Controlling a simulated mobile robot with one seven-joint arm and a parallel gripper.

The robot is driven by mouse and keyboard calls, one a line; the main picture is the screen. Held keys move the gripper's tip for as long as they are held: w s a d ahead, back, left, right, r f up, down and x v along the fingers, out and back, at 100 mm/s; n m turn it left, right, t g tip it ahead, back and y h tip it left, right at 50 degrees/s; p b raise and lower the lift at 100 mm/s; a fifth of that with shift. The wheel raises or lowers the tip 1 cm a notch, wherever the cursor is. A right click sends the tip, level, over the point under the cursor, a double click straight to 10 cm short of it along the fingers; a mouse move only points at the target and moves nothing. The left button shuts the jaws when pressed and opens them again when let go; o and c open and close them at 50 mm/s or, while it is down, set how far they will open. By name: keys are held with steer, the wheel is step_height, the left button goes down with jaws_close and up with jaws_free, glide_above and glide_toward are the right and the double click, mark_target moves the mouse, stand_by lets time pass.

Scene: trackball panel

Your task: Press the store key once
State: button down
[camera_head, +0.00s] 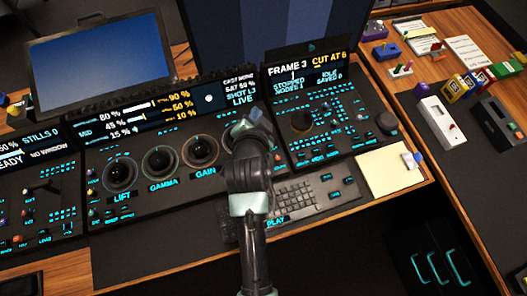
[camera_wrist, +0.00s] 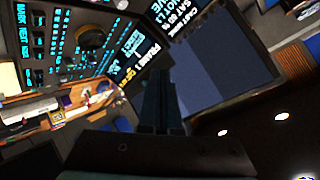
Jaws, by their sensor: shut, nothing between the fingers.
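The right-hand control panel (camera_head: 345,125) has a display reading FRAME 3, CUT AT 6, STOPPED and IDLE SAVED 0. Small cyan-lit keys surround a dark round control on it. Their labels are too small to read, so I cannot tell which one is the store key. My gripper (camera_head: 252,118) is over the desk near the left edge of this panel, by the GAIN ring. Its fingers are shut and empty, and show as a dark shape in the wrist view (camera_wrist: 160,85). The panel is tilted at upper left there (camera_wrist: 50,35). My arm hides part of the desk.
Three ring controls marked LIFT (camera_head: 121,174), GAMMA and GAIN lie to the left. A keyboard (camera_head: 300,197) is in front, with a pale notepad (camera_head: 390,172) to its right. Monitors (camera_head: 95,60) stand behind. A side desk at right holds several small devices.

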steer(key=s+d+f+m+g, duration=0.1)
steer(key=s+f+g, duration=0.1)
steer(key=s+f, duration=0.3)
step_height(320, 180, down, 3)
steer(key=shift+s+d+f+p, duration=0.15)
steer(key=shift+s+p, duration=0.1)
steer(key=shift+p, duration=0.15)
step_height(320, 180, down, 9)
steer(key=b, duration=0.7)
steer(key=shift+b, duration=0.4)
stand_by(1.1)
steer(key=shift+f+b, duration=0.3)
steer(key=shift+f+b, duration=0.45)
steer(key=shift+f, duration=0.1)
stand_by(0.6)
steer(key=shift+r, duration=0.1)
steer(key=shift+r+p, duration=0.9)
